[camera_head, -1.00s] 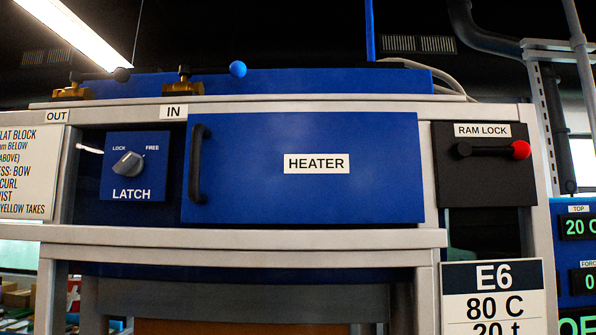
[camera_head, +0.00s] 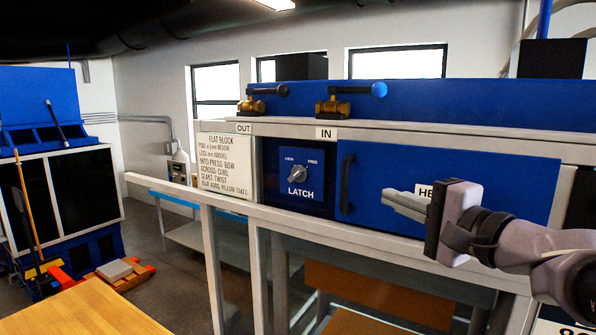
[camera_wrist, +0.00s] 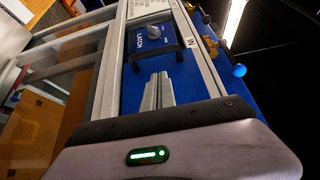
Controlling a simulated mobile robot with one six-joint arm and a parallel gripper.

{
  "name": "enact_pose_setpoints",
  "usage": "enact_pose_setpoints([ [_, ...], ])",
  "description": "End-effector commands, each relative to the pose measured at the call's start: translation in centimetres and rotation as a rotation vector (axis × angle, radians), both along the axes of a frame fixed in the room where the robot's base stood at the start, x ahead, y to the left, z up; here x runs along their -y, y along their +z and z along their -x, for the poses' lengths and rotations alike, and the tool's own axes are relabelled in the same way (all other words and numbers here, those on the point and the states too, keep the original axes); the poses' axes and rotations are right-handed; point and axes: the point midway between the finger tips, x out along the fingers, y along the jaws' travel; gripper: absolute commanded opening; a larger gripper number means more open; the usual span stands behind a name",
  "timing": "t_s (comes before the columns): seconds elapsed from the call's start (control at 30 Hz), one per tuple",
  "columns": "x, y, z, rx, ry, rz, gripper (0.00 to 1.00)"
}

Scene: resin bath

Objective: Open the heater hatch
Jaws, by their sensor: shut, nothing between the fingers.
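The heater hatch (camera_head: 490,168) is a flat blue panel, closed flush in its grey frame; its label is partly hidden by my gripper. It also shows in the wrist view (camera_wrist: 190,88). The black bar handle (camera_head: 346,184) stands upright near the hatch's left edge and shows in the wrist view (camera_wrist: 166,62). The latch knob (camera_head: 298,173), marked LOCK and FREE, is on a blue panel left of the hatch; its exact setting is hard to read. My gripper (camera_head: 386,198) is shut and empty, in front of the hatch, to the right of the handle and apart from it.
A grey rail (camera_head: 240,208) runs below the hatch. Two brass valves (camera_head: 330,108) sit above on the top ledge, one with a blue ball. An instruction sign (camera_head: 226,163) is left of the latch.

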Motion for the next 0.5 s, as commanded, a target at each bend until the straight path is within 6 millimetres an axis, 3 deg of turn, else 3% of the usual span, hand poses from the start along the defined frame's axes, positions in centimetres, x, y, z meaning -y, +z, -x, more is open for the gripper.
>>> enact_pose_setpoints([
  [0.3,-2.7,-0.1,-5.7,-0.005,0.005,0.0,0.0],
  [0.5,-3.6,-0.2,-7.8,-0.004,0.003,0.001,0.0],
])
